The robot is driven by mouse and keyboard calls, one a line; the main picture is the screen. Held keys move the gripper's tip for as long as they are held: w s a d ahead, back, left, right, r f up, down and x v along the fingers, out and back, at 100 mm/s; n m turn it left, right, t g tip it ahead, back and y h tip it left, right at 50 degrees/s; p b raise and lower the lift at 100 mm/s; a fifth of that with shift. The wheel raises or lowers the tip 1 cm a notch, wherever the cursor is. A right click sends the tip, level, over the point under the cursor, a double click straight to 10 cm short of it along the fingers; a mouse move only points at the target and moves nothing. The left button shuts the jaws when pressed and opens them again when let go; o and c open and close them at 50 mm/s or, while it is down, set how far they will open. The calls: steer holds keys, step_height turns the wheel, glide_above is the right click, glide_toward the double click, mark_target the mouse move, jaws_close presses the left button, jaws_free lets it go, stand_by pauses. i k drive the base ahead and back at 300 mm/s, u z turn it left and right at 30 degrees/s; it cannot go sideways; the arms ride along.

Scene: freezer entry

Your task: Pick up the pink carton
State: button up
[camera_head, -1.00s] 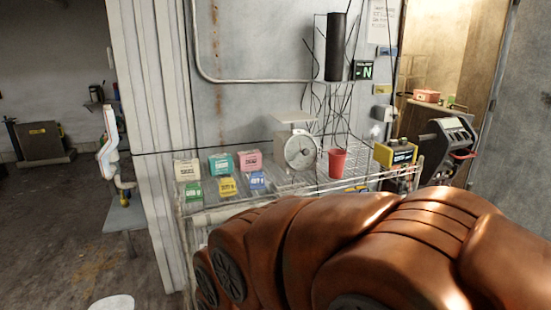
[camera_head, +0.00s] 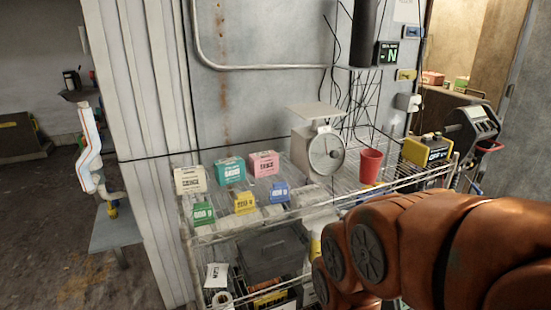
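The pink carton (camera_head: 264,163) stands on the wire shelf's top, in the back row. A teal carton (camera_head: 230,171) is just left of it and the grey dial scale (camera_head: 322,150) is to its right. A blue card or small box (camera_head: 279,192) sits in front of it. My copper-coloured arm fills the lower right of the head view, in front of the shelf and apart from the carton. My gripper does not show.
The wire shelf (camera_head: 225,233) also holds a cream carton (camera_head: 189,180), green (camera_head: 203,214) and yellow (camera_head: 245,203) small boxes, a red cup (camera_head: 370,166) and a yellow-black device (camera_head: 427,150). A lower shelf holds a grey bin (camera_head: 272,256). The wall stands close behind.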

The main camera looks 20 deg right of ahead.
mark_target(266, 163)
steer(key=u, duration=0.15)
steer(key=i, duration=0.65)
steer(key=u, duration=0.8)
steer(key=i, duration=0.4)
steer(key=u, duration=0.4)
